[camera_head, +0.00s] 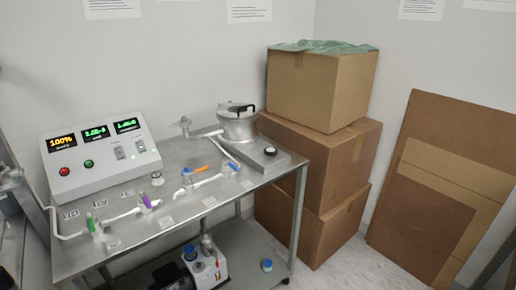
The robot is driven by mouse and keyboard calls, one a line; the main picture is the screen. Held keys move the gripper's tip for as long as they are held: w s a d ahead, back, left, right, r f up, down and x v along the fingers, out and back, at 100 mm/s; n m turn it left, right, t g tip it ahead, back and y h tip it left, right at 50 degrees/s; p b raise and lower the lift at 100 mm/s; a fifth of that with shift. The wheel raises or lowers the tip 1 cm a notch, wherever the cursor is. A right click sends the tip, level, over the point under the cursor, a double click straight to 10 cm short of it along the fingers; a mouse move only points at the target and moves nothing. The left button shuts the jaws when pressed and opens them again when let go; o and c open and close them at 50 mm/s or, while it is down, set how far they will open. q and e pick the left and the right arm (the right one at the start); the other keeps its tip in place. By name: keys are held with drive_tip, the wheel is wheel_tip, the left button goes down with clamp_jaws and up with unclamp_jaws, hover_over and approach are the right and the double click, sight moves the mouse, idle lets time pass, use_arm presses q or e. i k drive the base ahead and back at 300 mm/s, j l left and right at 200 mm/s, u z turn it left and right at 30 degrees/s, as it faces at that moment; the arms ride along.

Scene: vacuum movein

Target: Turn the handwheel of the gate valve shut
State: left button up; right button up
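A metal bench (120,250) carries a white pipe line with several small valves. Another metal fitting (11,176) is at the left picture edge. I cannot tell which of these is the gate valve, or how far its handwheel is turned. Neither of my grippers shows in the head view.
A control box (100,155) with lit displays, one reading 100%, stands at the back left. A pump (204,270) is on the lower shelf. Stacked cartons (318,150) stand right of the bench, and flat cardboard (440,180) leans on the wall. Some floor between is clear.

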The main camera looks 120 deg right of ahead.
sight(270, 152)
drive_tip(key=z, duration=3.9)
